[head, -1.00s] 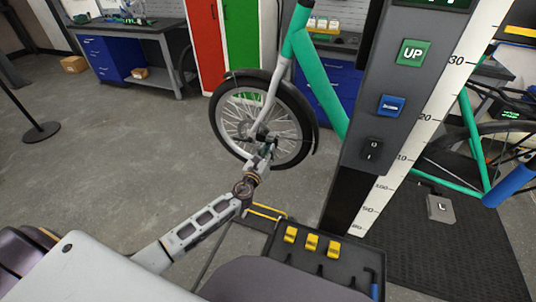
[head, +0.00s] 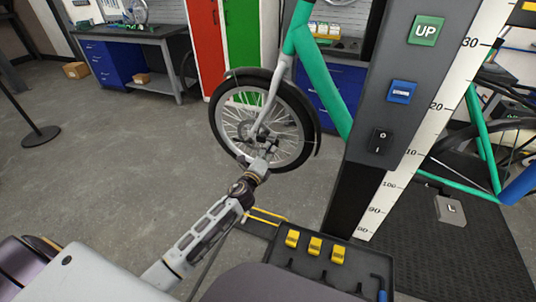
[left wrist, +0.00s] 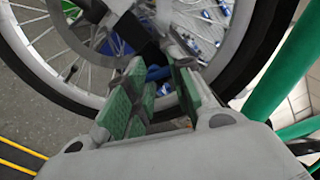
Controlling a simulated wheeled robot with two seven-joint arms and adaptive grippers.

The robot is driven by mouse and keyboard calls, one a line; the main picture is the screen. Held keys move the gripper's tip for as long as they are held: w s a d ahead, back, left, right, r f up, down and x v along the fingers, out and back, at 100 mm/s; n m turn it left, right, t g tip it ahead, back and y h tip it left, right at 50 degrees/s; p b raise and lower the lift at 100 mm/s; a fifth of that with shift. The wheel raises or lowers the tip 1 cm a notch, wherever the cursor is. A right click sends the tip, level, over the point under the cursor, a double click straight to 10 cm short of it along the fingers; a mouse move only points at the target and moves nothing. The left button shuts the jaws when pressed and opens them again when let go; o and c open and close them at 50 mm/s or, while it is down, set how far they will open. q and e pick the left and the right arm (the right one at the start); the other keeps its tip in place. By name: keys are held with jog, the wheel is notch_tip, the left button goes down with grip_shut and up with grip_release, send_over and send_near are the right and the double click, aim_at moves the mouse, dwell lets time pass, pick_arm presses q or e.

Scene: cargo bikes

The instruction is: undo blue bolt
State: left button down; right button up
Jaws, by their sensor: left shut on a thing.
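The blue bolt (left wrist: 159,73) shows in the left wrist view as a small blue piece between my green-padded fingers, at the front wheel's hub. My left gripper (left wrist: 158,88) is shut on it. In the head view my left gripper (head: 264,153) reaches the lower hub area of the front wheel (head: 284,161). The bolt is too small or covered to make out there. The wheel sits in a grey fork (head: 269,100) on a green bike frame (head: 325,75). My right gripper is not in view.
A lift column (head: 390,115) with an UP button and a height scale stands right of the wheel. A dark tray (head: 278,277) with yellow pieces and a blue-handled tool lies in front. Workbenches (head: 128,35) stand behind. The floor at left is mostly clear.

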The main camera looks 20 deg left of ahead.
pick_arm(q)
jog(key=n, duration=0.3)
jog(key=f+n, duration=0.1)
jog(key=n, duration=0.1)
jog(key=shift+s+a+f, duration=0.1)
jog(key=shift+a, duration=0.2)
jog(key=c, duration=1.4)
grip_release()
jog(key=shift+r, duration=0.3)
jog(key=o, duration=0.4)
jog(key=shift+d, duration=0.1)
jog(key=shift+o, duration=0.2)
jog(key=s, duration=1.1)
jog(key=shift+s, duration=0.4)
jog(key=shift+c, duration=0.5)
